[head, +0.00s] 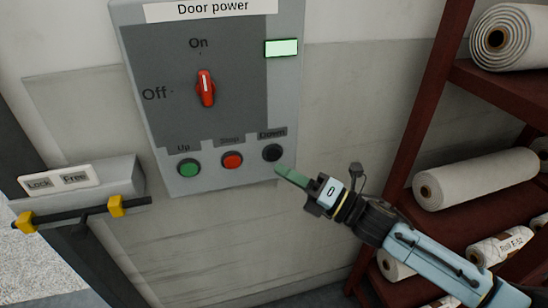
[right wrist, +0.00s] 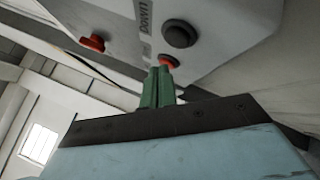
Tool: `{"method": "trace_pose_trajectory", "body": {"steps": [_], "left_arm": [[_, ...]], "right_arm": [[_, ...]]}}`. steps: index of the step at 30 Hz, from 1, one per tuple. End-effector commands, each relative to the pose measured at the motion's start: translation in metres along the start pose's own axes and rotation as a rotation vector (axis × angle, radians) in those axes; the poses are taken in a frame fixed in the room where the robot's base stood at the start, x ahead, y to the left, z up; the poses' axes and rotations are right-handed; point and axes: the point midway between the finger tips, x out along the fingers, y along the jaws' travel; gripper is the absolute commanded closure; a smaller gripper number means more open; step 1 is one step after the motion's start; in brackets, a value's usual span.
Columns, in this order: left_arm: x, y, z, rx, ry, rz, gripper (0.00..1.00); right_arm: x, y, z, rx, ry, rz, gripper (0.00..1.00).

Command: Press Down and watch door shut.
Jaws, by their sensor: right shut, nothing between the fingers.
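The black Down button (head: 272,152) is at the lower right of the grey Door power panel (head: 285,100), right of the red Stop button (head: 232,161) and the green Up button (head: 189,168). My right gripper (head: 283,172) is shut and empty, its green fingertips just below and right of the Down button. In the right wrist view the shut fingers (right wrist: 159,85) point toward the panel underside, with the round dark Down button (right wrist: 180,34) above their tips. Whether the tips touch the panel is unclear. My left gripper is not in view. No door can be made out clearly.
The red switch (head: 206,88) points to On, and a pale green lamp (head: 282,48) is lit. A Lock/Free box (head: 110,178) with a yellow-clamped bar (head: 85,213) is at left. A dark red rack (head: 420,90) holding white rolls (head: 475,178) stands close at right.

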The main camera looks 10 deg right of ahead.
Motion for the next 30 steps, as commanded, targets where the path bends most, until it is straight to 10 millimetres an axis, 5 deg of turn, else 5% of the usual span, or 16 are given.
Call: {"method": "trace_pose_trajectory", "body": {"steps": [30], "left_arm": [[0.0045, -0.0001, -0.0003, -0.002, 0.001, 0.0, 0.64]], "right_arm": [[0.0136, -0.01, 0.0096, 0.001, 0.0, 0.0, 1.0]]}}
